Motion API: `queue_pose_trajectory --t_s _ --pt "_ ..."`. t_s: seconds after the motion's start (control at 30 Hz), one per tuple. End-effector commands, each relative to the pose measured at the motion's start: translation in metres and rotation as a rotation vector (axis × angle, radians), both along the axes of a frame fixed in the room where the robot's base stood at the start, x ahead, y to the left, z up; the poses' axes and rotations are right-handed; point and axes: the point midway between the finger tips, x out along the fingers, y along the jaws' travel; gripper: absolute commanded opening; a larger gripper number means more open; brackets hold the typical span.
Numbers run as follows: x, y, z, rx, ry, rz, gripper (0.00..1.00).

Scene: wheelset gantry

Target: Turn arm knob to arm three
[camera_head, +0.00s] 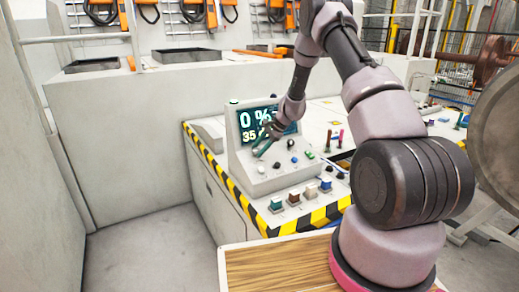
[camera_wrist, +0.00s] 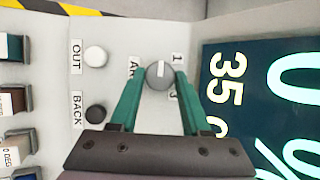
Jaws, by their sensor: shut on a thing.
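The arm knob (camera_wrist: 160,75) is a round grey knob with a pale pointer line. It sits on the sloped face of the light grey console (camera_head: 240,160). Labels beside it read "AR", partly hidden, and "1" and "3", the "3" partly covered. My gripper (camera_wrist: 160,78) has green fingers, one on each side of the knob, shut on it. In the head view my gripper (camera_head: 262,146) reaches down to the console face below the screen, and the knob is hidden there.
The console screen (camera_head: 262,122) shows "0 %" and "35". A white OUT button (camera_wrist: 96,56) and a black BACK button (camera_wrist: 95,113) sit beside the knob. Several coloured switches (camera_head: 294,199) stand in front. Striped edging (camera_head: 318,216) borders the table.

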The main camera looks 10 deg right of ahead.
Motion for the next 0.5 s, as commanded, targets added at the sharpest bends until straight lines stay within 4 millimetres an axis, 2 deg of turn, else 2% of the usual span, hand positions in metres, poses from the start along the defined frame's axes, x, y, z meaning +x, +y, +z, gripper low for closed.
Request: queue_pose_trajectory --t_s 0.03,0.07,0.1,0.37,0.5 --pt "0.0 0.0 0.0 0.0 0.001 -0.001 0.59" --pt "0.0 0.0 0.0 0.0 0.001 -0.001 0.7" --pt "0.0 0.0 0.0 0.0 0.001 -0.001 0.77" --pt "0.0 -0.0001 0.0 0.0 0.0 0.0 0.77" --pt "-0.001 -0.0042 0.0068 -0.001 -0.002 0.0 0.77"
